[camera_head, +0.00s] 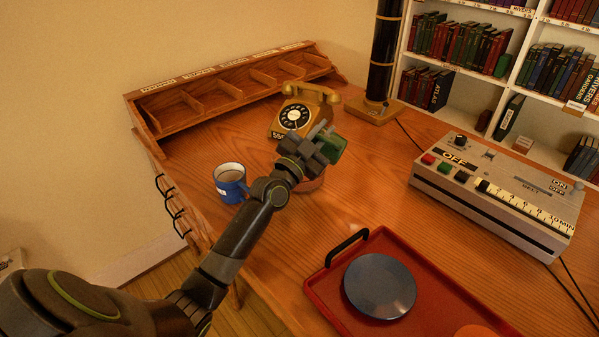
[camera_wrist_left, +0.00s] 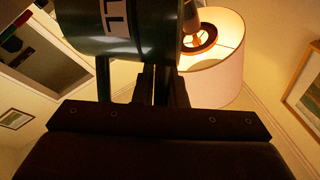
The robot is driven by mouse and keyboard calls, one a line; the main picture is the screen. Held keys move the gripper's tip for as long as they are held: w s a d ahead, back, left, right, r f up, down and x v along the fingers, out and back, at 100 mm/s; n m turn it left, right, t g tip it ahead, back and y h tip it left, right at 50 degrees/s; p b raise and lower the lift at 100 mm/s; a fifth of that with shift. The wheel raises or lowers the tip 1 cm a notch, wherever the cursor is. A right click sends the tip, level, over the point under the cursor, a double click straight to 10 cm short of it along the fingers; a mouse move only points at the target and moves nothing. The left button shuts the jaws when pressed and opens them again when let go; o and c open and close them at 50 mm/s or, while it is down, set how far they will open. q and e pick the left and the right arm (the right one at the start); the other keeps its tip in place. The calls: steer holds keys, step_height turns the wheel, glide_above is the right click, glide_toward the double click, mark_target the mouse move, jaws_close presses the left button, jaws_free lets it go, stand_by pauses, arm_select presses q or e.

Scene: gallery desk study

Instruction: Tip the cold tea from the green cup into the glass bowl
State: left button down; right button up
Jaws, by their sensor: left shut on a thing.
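My left gripper (camera_head: 320,143) is shut on the green cup (camera_head: 335,149) and holds it up over the desk, in front of the telephone. The cup looks tilted in the head view and is partly hidden by the gripper. In the left wrist view the green cup (camera_wrist_left: 135,35), with a white label, fills the top beyond the fingers (camera_wrist_left: 160,85). Its inside does not show, so I cannot see any tea. A reddish-brown round vessel (camera_head: 311,184) shows just below the gripper, mostly hidden; I cannot tell whether it is the glass bowl. My right gripper is out of view.
A blue mug (camera_head: 230,182) with brownish liquid stands left of my forearm. A gold telephone (camera_head: 290,118) sits behind the gripper. A red tray (camera_head: 420,262) with a blue-grey disc (camera_head: 380,286) lies in front. A grey device (camera_head: 500,192) stands right. Bare desk lies between vessel and device.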

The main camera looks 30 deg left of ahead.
arm_select(q)
steer(key=shift+f+b, duration=0.15)
steer(key=shift+b, duration=0.15)
steer(key=shift+a, duration=0.1)
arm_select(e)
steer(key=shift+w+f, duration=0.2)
arm_select(q)
steer(key=shift+a+n, duration=0.2)
steer(key=shift+n, duration=0.3)
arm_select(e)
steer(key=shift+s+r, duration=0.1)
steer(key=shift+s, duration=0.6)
arm_select(q)
steer(key=shift+a+y, duration=0.1)
steer(key=shift+y, duration=0.3)
steer(key=shift+s+a+r+n+t+p, duration=0.1)
steer(key=shift+a+r+n+t+p, duration=0.2)
steer(key=shift+n, duration=0.3)
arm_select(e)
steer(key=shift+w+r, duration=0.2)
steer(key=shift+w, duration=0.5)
arm_select(q)
steer(key=shift+d, duration=0.1)
